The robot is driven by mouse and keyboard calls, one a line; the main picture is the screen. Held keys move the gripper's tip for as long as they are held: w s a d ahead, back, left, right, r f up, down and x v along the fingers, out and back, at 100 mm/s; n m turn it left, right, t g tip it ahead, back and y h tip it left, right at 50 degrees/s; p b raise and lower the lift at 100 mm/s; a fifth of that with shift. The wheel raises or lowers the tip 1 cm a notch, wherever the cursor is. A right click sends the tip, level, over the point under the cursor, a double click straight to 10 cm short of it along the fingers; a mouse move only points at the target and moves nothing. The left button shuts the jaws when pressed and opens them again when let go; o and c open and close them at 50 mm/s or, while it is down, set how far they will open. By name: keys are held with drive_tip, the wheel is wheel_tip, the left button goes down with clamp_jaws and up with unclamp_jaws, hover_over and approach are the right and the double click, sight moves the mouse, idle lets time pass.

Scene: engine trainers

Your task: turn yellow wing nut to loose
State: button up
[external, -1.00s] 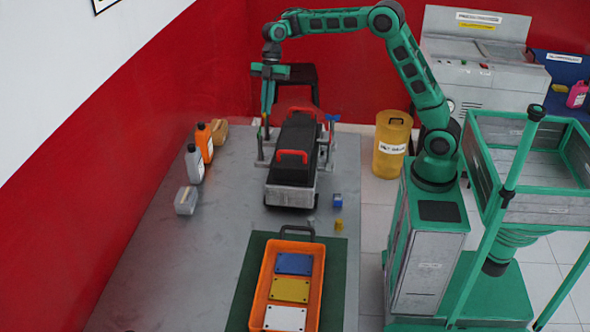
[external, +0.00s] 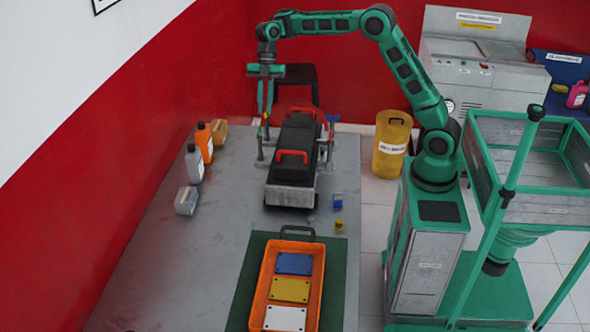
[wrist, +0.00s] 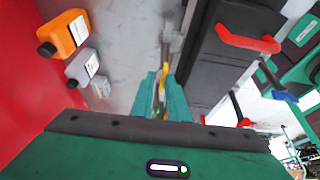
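My gripper (external: 265,118) points down at the left side of the black engine trainer (external: 292,170), near the top of a post there. In the wrist view, my gripper's green fingers (wrist: 161,98) stand close together, with a small yellow piece (wrist: 159,88) between them. It seems to be the yellow wing nut, but the fingers hide most of it. I cannot tell if they grip it or only stand around it. A blue wing nut (external: 332,118) sits on the trainer's right side and also shows in the wrist view (wrist: 284,97).
Red handles (external: 292,153) stand up from the trainer's top, to the right of my gripper. Bottles, one orange (external: 205,142) and one grey (external: 194,163), stand to the left. An orange tray (external: 262,297) with coloured plates lies in front.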

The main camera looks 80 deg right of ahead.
drive_tip(key=shift+s+f, duration=0.1)
drive_tip(key=shift+s, duration=0.05)
drive_tip(key=v, duration=1)
drive_tip(key=shift+r, duration=0.35)
drive_tip(key=shift+d, duration=0.1)
idle(0.6)
drive_tip(key=s+a+f+m+g+h, duration=0.1)
drive_tip(key=s+a+f+m, duration=0.1)
drive_tip(key=s+m, duration=0.3)
drive_tip(key=s+a+f+m+h, duration=0.2)
drive_tip(key=s+a+m, duration=0.15)
drive_tip(key=s, duration=0.35)
drive_tip(key=s+d+f+m, duration=0.4)
drive_tip(key=s+m, duration=0.1)
drive_tip(key=s, duration=0.6)
drive_tip(key=s+d+f+m+h, duration=0.1)
drive_tip(key=s+d+f+m, duration=0.2)
drive_tip(key=s, duration=0.9)
drive_tip(key=s+d+f+m+t, duration=0.1)
drive_tip(key=s+d+f+m, duration=0.3)
drive_tip(key=s+m, duration=0.4)
drive_tip(key=s+f, duration=0.1)
drive_tip(key=s, duration=0.2)
drive_tip(key=shift+s+d, duration=0.3)
drive_tip(key=shift+d, duration=0.05)
